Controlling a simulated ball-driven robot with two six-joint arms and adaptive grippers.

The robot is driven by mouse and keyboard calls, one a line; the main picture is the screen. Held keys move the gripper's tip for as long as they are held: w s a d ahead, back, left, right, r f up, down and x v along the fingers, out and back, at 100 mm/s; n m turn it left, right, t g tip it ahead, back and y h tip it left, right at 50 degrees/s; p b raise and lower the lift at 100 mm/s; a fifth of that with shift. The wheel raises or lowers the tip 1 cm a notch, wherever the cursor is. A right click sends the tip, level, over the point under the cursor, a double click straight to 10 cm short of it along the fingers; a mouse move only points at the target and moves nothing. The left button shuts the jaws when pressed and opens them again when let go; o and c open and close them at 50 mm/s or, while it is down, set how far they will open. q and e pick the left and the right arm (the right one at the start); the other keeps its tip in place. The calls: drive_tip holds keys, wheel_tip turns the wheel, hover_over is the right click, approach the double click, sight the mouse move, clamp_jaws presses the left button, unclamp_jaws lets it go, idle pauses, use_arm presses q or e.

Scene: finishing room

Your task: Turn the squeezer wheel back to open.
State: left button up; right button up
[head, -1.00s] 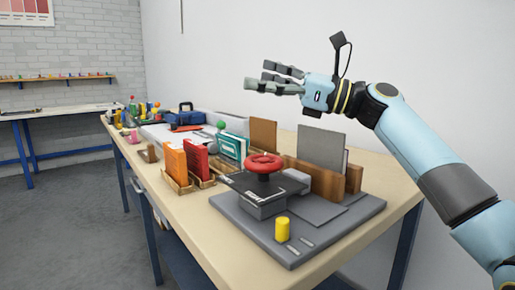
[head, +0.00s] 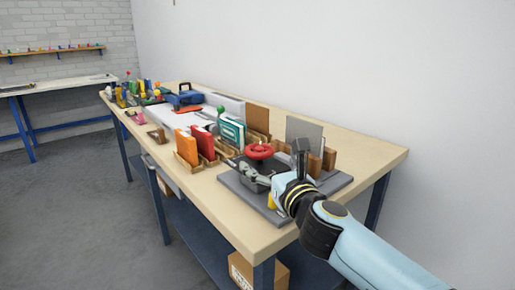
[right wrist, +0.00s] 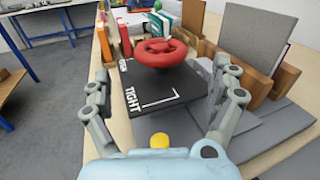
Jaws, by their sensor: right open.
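The red squeezer wheel (head: 260,151) sits on top of the squeezer on a grey base plate (head: 331,187) on the workbench. In the right wrist view the wheel (right wrist: 161,52) stands straight ahead, above a black plate (right wrist: 165,90) marked "TIGHT" in white, with a smaller word at its far left corner that is hard to read. My right gripper (head: 255,172) is open, low over the near side of the squeezer. Its fingers (right wrist: 163,103) spread on both sides of the black plate, short of the wheel and apart from it. My left gripper is out of view.
A yellow cylinder (right wrist: 159,140) stands on the base just below my right gripper. Wooden holders with grey and brown boards (right wrist: 259,35) stand close to the right. Orange and red books (head: 187,146) stand left of the squeezer.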

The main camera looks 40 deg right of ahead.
sight(260, 148)
drive_tip(key=x, duration=0.6)
drive_tip(key=shift+w+d, duration=0.15)
drive_tip(key=shift+w, duration=0.25)
drive_tip(key=shift+c, duration=0.2)
drive_tip(key=c, duration=1.1)
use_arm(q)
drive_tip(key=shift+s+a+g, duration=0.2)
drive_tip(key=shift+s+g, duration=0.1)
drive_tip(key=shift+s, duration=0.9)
